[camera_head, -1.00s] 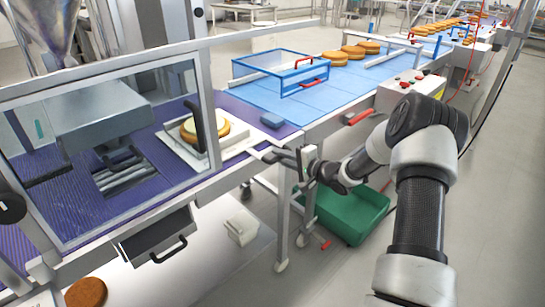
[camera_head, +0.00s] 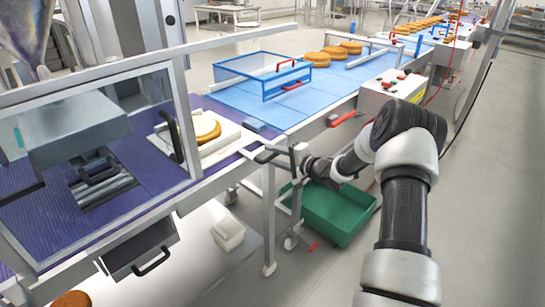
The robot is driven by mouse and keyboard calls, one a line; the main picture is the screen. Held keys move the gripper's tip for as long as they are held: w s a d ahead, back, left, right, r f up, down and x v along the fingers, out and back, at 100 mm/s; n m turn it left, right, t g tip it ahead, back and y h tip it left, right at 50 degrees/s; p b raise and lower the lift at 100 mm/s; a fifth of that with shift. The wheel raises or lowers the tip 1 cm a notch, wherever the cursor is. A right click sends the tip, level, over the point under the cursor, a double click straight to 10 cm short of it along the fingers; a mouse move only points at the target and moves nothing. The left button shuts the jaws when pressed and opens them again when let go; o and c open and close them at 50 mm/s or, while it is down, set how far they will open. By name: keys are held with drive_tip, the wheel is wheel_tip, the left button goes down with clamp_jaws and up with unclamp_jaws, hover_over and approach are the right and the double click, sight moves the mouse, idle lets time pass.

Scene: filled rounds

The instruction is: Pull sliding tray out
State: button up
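A white tray (camera_head: 228,137) lies on the purple belt beside the clear guard of the machine. It carries a round cake (camera_head: 207,128) with a pale top, and its left part is partly hidden by the guard's frame and black handle. My gripper (camera_head: 268,154) is at the belt's front edge, to the right of and just in front of the tray, with its fingers pointing left. The fingers are small and overlap the metal edge, so I cannot tell whether they are open or touch the tray.
A dark drawer-like box with a black handle (camera_head: 153,262) hangs below the machine. A blue-framed clear cover (camera_head: 262,72) stands over the blue belt, with several cakes behind it. A green bin (camera_head: 335,212) is on the floor below my arm. Floor to the right is clear.

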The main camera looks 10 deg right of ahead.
drive_tip(key=shift+s, duration=0.1)
drive_tip(key=p+v, duration=0.1)
drive_tip(key=v, duration=1.6)
drive_tip(key=shift+s, duration=0.15)
drive_tip(key=shift+r, duration=0.1)
